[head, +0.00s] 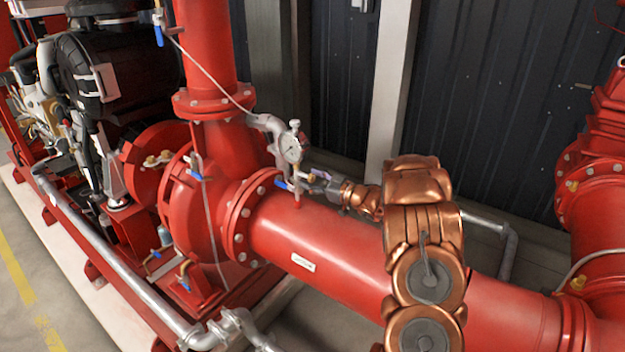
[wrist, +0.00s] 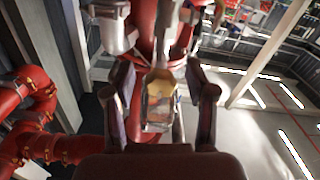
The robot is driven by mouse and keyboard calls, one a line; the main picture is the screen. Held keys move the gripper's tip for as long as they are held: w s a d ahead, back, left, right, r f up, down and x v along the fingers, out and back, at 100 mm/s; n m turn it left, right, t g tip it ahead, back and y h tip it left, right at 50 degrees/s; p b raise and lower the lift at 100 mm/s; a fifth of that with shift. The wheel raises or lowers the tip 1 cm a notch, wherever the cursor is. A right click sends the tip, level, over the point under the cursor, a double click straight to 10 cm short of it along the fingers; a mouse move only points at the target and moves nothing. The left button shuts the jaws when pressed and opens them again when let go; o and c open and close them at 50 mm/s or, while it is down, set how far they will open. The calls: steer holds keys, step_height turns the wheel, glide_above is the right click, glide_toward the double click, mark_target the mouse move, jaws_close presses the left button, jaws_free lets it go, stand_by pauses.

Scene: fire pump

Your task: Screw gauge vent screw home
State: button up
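In the head view the round white-faced gauge (head: 291,149) stands upright on a thin fitting above the red horizontal pipe (head: 330,235). A small pale knob (head: 295,124) tops the gauge; I cannot tell for sure that it is the vent screw. My gripper (head: 322,182) is beside the gauge fitting, low and to its right, small and partly merged with the fittings. In the wrist view my gripper (wrist: 158,75) has its two dark fingers spread. A blurred brass-and-clear piece (wrist: 159,98) shows between them, with gaps on both sides. I cannot identify it.
A blue-handled valve (head: 283,184) sits below the gauge. A thin line (head: 212,72) runs above it to the upper left. The red pump casing (head: 195,205) is at left. A dark corrugated wall (head: 480,100) with a pale post (head: 388,90) stands behind.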

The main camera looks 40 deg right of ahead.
steer(key=v, duration=1.2)
stand_by(0.6)
